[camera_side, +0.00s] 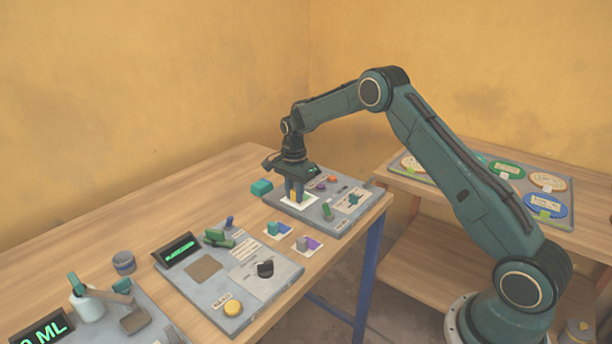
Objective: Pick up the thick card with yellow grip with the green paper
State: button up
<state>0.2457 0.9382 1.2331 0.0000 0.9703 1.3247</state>
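My gripper (295,197) points down over the far panel, with its fingertips right at a small yellow grip (293,196). The yellow grip stands on a white card (300,204) lying on that panel, and the fingers partly hide it. I cannot tell whether the fingers press on the grip or only stand around it. No green paper is clearly visible at this card; the gripper covers part of it.
On the table in front lie a card with a teal-blue block (273,228) and one with a grey block and purple paper (303,243). A teal block (262,187) is left of the far panel. A panel with a yellow button (233,308) is nearer. Round plates (506,170) sit on the right shelf.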

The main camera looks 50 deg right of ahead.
aim_at(294, 191)
grip_shut()
jog(key=shift+r, duration=0.1)
notch_tip(294, 191, up, 20)
dwell(0.6)
jog(key=shift+a, duration=0.1)
dwell(0.5)
